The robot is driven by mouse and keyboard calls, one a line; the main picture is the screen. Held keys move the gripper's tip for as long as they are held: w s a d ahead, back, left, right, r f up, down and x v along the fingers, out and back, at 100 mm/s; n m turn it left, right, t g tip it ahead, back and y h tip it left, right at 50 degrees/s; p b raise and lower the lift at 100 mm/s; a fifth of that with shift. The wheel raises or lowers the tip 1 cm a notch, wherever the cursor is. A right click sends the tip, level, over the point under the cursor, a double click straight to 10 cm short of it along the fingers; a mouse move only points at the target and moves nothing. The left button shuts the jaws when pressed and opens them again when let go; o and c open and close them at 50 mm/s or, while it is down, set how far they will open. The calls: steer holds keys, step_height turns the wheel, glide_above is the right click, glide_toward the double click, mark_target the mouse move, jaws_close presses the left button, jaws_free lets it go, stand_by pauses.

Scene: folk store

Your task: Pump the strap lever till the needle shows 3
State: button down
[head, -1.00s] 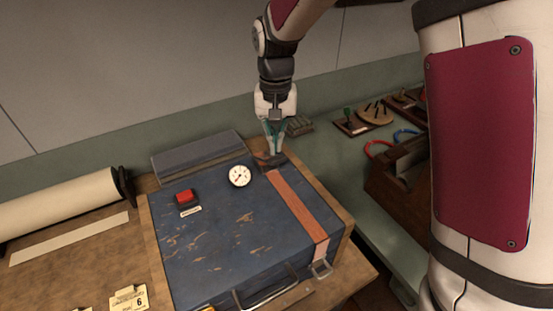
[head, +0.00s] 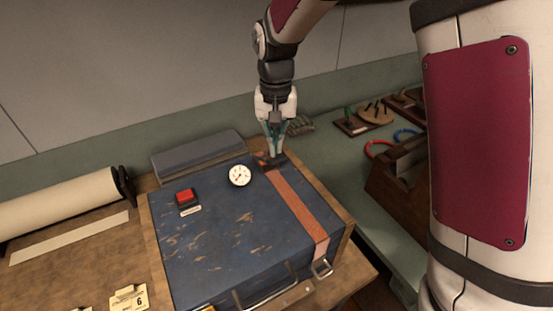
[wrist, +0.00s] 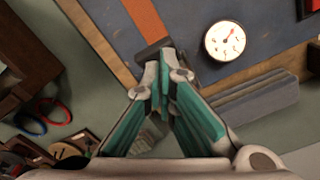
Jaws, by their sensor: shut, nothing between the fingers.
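A blue scuffed case (head: 225,232) lies on the worktop with an orange-brown strap (head: 297,212) across its right side. A small dark strap lever (head: 274,162) sits at the strap's far end; it also shows in the wrist view (wrist: 150,49). A round white gauge (head: 239,175) is set in the lid left of the strap. In the wrist view the gauge (wrist: 225,41) shows a thin red needle, but its numbers are too small to read. My gripper (head: 273,155) is shut and empty, pointing down, its tips at the lever. I cannot tell whether they touch it.
A red button (head: 185,196) is on the lid at left. A grey ribbed block (head: 198,156) lies behind the case. A paper roll (head: 62,208) is at far left. A wooden box (head: 405,175) and coloured rings stand right, beyond the worktop edge.

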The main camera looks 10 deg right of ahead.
mark_target(277, 158)
steer(key=shift+f, duration=0.2)
stand_by(0.4)
steer(key=shift+s+d+f, duration=0.1)
steer(key=shift+s+f, duration=0.1)
steer(key=shift+f, duration=1.1)
steer(key=shift+s+d+f, duration=0.1)
steer(key=shift+s+f, duration=0.05)
steer(key=shift+f, duration=1.1)
steer(key=shift+r+p, duration=0.95)
steer(key=shift+r, duration=3.6)
